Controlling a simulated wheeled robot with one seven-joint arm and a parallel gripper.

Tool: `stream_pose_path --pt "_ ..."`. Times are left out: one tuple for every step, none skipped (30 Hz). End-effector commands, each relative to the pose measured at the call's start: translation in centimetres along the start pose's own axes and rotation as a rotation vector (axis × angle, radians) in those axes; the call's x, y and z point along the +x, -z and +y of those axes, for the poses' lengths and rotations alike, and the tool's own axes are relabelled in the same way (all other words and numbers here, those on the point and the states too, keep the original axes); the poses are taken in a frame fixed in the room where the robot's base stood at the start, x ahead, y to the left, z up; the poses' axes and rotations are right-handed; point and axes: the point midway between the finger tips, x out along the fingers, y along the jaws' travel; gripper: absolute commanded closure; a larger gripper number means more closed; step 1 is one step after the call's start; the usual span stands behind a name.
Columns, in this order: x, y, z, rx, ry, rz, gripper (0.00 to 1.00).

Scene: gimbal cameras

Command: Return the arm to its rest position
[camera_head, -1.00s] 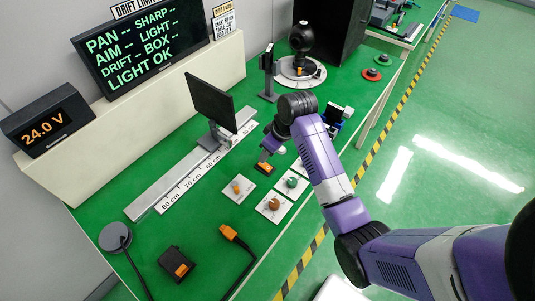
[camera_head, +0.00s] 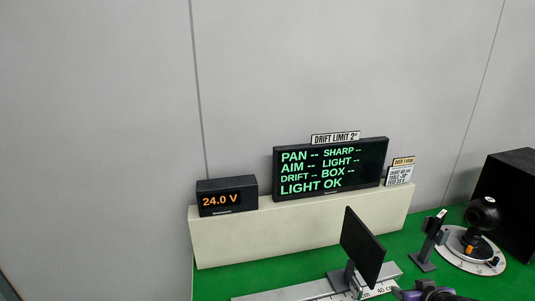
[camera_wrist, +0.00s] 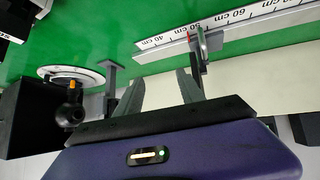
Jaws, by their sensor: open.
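My gripper (camera_wrist: 160,88) shows in the wrist view with its two grey fingers spread apart and nothing between them. Past the fingers are the cream ledge, the green bench top and the ruler rail. In the head view only a small purple and dark piece of my arm (camera_head: 430,292) shows at the bottom edge, right of centre. The rest of the arm is out of that frame.
A dark flat panel (camera_head: 362,246) stands on the ruler rail (camera_head: 290,294). A black ball-shaped camera (camera_head: 484,214) sits on a white round dial (camera_head: 452,246), beside a slim stand (camera_head: 430,240) and a black box (camera_head: 515,190). A text display (camera_head: 330,166) and a 24.0 V readout (camera_head: 227,197) stand on the ledge (camera_head: 300,225).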

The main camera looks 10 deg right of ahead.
Motion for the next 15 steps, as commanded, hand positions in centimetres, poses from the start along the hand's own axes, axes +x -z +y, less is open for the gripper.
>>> stream_pose_path --pt "-0.4 -0.3 -0.9 0.023 -0.014 0.061 0.55" --pt "-0.8 -0.3 -1.4 0.036 -0.024 0.102 0.55" --pt "-1.4 -0.3 -2.1 0.054 -0.034 0.155 0.55" --pt "-2.0 -0.5 -2.7 0.067 -0.041 0.194 0.55" --pt "-2.6 -0.7 -3.3 0.08 -0.046 0.23 0.55" --pt "-3.4 -1.1 -4.0 0.094 -0.052 0.275 0.55" --pt "-4.1 -1.4 -4.7 0.105 -0.055 0.307 0.55" --pt "-4.9 -1.8 -5.3 0.114 -0.057 0.339 0.55" --pt "-6.0 -2.3 -6.1 0.127 -0.058 0.378 0.55" --pt "-6.8 -2.8 -6.7 0.135 -0.058 0.405 0.55" --pt "-7.7 -3.2 -7.2 0.141 -0.057 0.431 0.55" --pt "-8.9 -3.9 -8.0 0.15 -0.057 0.464 0.55" --pt "-9.8 -4.4 -8.5 0.155 -0.054 0.487 0.55" --pt "-10.8 -4.8 -9.0 0.16 -0.052 0.51 0.55" --pt "-12.1 -5.6 -9.7 0.166 -0.046 0.536 0.55"
